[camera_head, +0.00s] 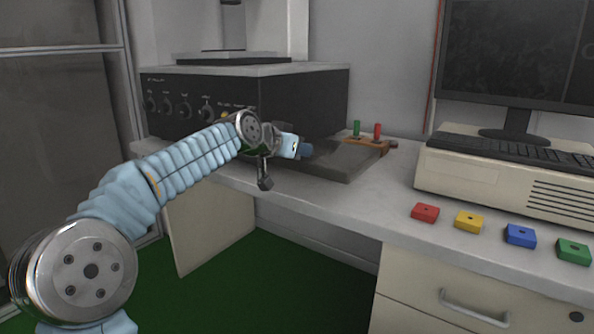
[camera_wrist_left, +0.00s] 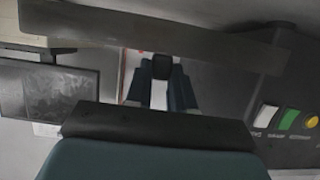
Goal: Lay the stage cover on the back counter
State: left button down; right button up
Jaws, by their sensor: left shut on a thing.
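The stage cover (camera_head: 345,162) is a flat, dark grey panel beside the black instrument, over the counter. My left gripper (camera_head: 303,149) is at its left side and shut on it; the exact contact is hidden. In the left wrist view, my left gripper (camera_wrist_left: 163,85) shows dark fingers close together, and a long dark edge (camera_wrist_left: 120,28) crosses above them, likely the cover's. The back counter (camera_head: 380,195) is pale grey. I cannot tell whether the cover touches it. My right gripper is not in view.
A black instrument (camera_head: 300,95) with knobs stands at the back left. A wooden rack (camera_head: 358,146) with green and red pegs is behind the cover. A beige computer (camera_head: 480,178) with keyboard and monitor stands right. Several coloured blocks (camera_head: 425,213) line the front edge.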

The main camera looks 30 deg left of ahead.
aim_at(296, 170)
pick_arm(q)
notch_tip(296, 170, down, 5)
jog(key=shift+f+b, duration=0.15)
jog(key=shift+b, duration=0.6)
jog(key=shift+w+a, duration=0.1)
jog(key=shift+a, duration=0.05)
jog(key=shift+f, duration=0.1)
jog(key=shift+f, duration=0.15)
jog(key=c, duration=1)
grip_release()
jog(key=shift+o, duration=0.2)
